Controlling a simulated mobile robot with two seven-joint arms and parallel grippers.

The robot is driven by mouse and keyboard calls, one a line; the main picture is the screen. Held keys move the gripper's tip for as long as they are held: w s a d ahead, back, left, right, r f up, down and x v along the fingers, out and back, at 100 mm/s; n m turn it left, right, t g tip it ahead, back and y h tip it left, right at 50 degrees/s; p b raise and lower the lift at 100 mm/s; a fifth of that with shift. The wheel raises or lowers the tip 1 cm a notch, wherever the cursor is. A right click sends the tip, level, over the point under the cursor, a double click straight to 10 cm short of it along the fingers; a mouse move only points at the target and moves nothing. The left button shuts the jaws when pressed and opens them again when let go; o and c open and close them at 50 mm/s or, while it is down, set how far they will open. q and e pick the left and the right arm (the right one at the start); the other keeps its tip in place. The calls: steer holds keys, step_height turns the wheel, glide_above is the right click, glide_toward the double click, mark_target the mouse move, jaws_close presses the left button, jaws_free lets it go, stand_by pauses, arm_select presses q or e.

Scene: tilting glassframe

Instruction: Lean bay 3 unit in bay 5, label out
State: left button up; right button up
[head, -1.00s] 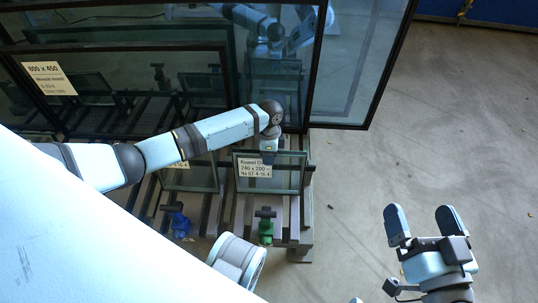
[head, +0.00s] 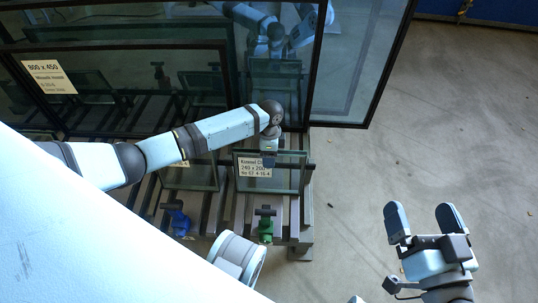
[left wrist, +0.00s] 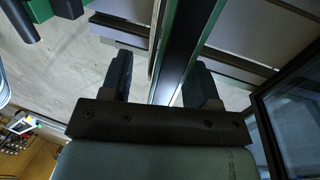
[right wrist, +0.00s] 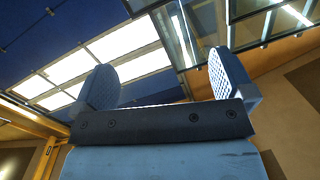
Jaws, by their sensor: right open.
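A small dark-framed glass unit with a cream label (head: 285,178) stands at the right end of the slatted rack (head: 305,235) in the head view, label facing the camera. My left gripper (head: 268,160) is at its top edge, in front of part of the label. In the left wrist view my left gripper (left wrist: 162,85) has its fingers apart, with a dark frame edge (left wrist: 182,50) running between them and a gap beside the left finger. A second small unit (head: 190,178) stands to the left, partly behind my arm. Bay numbers are not readable. My right gripper (head: 424,222) is open and empty over the floor.
Large dark-framed panes stand behind, one labelled 800 x 450 (head: 48,77); another (head: 350,60) juts out to the right. A green clamp-like part (head: 266,228) and a blue one (head: 180,222) sit at the rack's front. The floor (head: 460,150) at right is clear.

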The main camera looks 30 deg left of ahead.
arm_select(q)
steer(key=shift+s+f, duration=0.1)
steer(key=shift+f, duration=0.05)
steer(key=p+v, duration=0.5)
steer(key=v, duration=0.9)
steer(key=shift+p, duration=0.3)
arm_select(e)
step_height(320, 180, up, 8)
steer(key=t, duration=0.3)
steer(key=shift+s+d+m, duration=0.15)
steer(key=shift+d+m, duration=0.2)
steer(key=shift+m, duration=0.05)
